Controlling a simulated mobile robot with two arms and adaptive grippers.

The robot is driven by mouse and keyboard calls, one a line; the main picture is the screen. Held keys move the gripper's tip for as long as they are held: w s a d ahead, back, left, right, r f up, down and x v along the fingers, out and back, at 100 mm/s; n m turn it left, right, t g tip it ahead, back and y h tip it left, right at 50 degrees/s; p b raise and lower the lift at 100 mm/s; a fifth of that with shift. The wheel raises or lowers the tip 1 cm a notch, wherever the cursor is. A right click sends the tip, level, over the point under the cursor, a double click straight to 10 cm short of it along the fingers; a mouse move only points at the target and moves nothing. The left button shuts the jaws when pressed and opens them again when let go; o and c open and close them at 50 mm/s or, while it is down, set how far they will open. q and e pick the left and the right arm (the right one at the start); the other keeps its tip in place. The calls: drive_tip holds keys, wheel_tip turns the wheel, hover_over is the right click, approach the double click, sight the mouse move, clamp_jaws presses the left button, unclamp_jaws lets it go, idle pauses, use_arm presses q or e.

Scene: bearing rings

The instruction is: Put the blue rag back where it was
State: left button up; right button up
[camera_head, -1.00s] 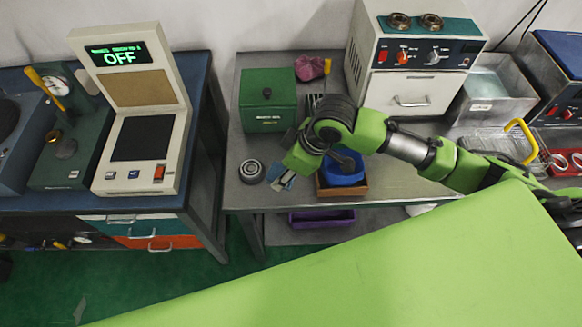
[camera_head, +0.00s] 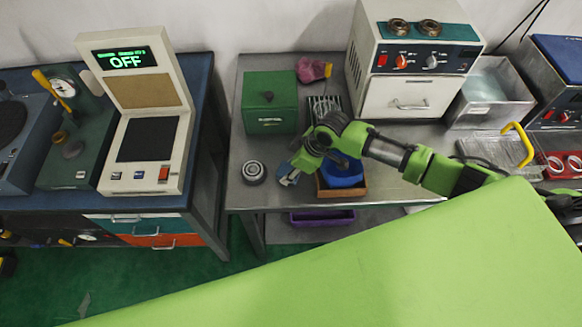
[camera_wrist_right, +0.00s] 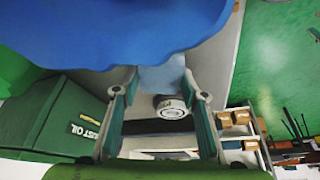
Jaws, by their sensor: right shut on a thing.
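My right gripper (camera_head: 289,174) is over the front part of the metal bench, between a round bearing ring (camera_head: 253,172) and a wooden box. It is shut on a pale blue piece, which I take to be the blue rag (camera_wrist_right: 163,76). It shows between the two fingertips in the right wrist view, its upper part hidden. A deeper blue, lumpy thing (camera_head: 345,174) lies in the wooden box (camera_head: 343,193); a large deep blue shape (camera_wrist_right: 110,30) fills the top of the wrist view. My left gripper is not in view.
A green box (camera_head: 270,103) and a pink rag (camera_head: 312,70) stand at the bench's back left. A white oven-like unit (camera_head: 410,95) is behind my arm. A purple tray (camera_head: 322,218) sits below the bench top. Bare bench lies around the bearing ring.

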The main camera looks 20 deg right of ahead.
drive_tip(key=shift+f, duration=0.1)
drive_tip(key=o, duration=0.7)
drive_tip(key=shift+o, duration=1.4)
drive_tip(key=b+v, duration=0.1)
drive_tip(key=v, duration=1.1)
